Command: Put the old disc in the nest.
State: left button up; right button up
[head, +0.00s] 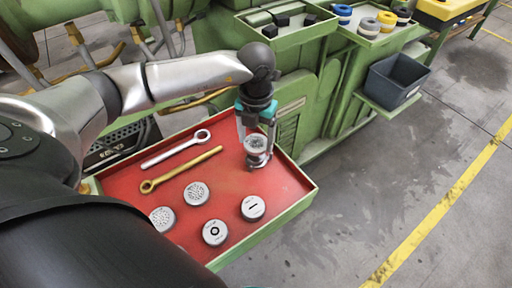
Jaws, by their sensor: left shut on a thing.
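My left gripper (257,148) points down over the far right part of a red-lined tray (287,190) with green edges. It is shut on a grey disc (256,142) with a speckled or holed face. Metal shows just under this disc; I cannot tell whether it is fingertips or a seat, nor whether the disc touches the tray. On the tray lie two discs with many holes (196,193) (162,218), one disc with a dark ring (214,232) and one with a slot (252,207). I cannot make out which spot is the nest. My right gripper is not in view.
A silver ring-ended wrench (175,150) and a brass-coloured one (181,169) lie on the tray, left of the gripper. Behind stands the green machine (325,95) with a tray of dark blocks, a shelf of coloured rings (365,27) and a dark bin (393,80). The floor at right is clear.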

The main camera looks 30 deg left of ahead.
aim_at(256, 143)
pick_arm(q)
notch_tip(256, 143, down, 3)
jog(key=shift+r+b, duration=0.15)
jog(key=shift+b, duration=0.3)
jog(key=shift+f, duration=0.35)
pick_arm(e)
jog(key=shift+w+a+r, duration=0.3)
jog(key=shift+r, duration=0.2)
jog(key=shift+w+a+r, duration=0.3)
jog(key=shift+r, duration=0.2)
pick_arm(q)
jog(key=shift+f, duration=0.1)
jog(key=o, duration=1.6)
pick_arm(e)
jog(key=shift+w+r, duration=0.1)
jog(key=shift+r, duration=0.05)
pick_arm(q)
notch_tip(256, 143, up, 10)
jog(key=p, duration=0.3)
jog(key=shift+r, duration=0.2)
jog(key=shift+r+p, duration=0.45)
jog(key=shift+r, duration=0.45)
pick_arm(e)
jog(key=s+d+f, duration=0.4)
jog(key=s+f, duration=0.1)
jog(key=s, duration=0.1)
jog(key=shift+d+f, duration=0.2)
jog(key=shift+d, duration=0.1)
